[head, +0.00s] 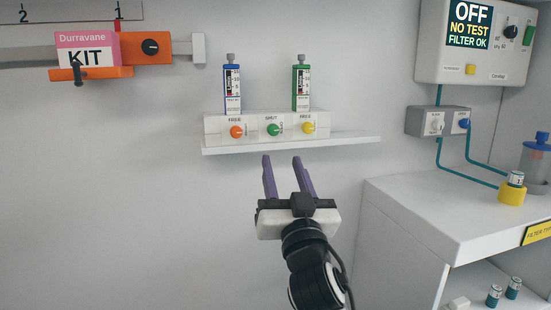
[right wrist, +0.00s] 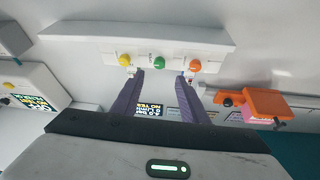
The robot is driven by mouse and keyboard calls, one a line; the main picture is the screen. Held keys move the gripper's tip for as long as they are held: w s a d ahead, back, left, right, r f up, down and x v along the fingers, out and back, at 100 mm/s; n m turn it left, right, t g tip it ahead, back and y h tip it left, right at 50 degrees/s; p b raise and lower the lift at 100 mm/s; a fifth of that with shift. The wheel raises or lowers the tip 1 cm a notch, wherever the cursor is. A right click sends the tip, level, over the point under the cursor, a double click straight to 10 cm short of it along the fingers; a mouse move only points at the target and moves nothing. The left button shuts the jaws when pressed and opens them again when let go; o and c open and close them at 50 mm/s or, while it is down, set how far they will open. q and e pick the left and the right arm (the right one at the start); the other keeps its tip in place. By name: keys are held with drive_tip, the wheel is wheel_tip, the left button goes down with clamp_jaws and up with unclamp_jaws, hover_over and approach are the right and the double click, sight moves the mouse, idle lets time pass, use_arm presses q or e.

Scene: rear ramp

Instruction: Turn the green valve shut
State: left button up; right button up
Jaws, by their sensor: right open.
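The green valve is a round green knob (head: 273,130) in the middle of a white block on the wall shelf. The small label above it appears to read SHUT. An orange knob (head: 236,131) is left of it and a yellow knob (head: 308,128) right of it, both apparently labelled FREE. My right gripper (head: 282,160) is open and empty, its purple fingers pointing up toward the block, below the green knob in the picture. In the right wrist view the green knob (right wrist: 160,62) appears beyond and between the fingertips (right wrist: 162,76), apparently untouched. My left gripper is out of view.
A blue gauge (head: 232,88) and a green gauge (head: 301,86) stand upright on the block. The shelf (head: 350,142) juts out beneath. An orange holder with a KIT box (head: 88,50) is at left. A white cabinet (head: 460,215) and control box (head: 435,45) are at right.

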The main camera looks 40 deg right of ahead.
sight(274, 132)
drive_tip(key=p+x, duration=0.1)
drive_tip(key=x, duration=0.9)
drive_tip(key=shift+d+r, duration=0.1)
drive_tip(key=shift+r, duration=0.05)
clamp_jaws()
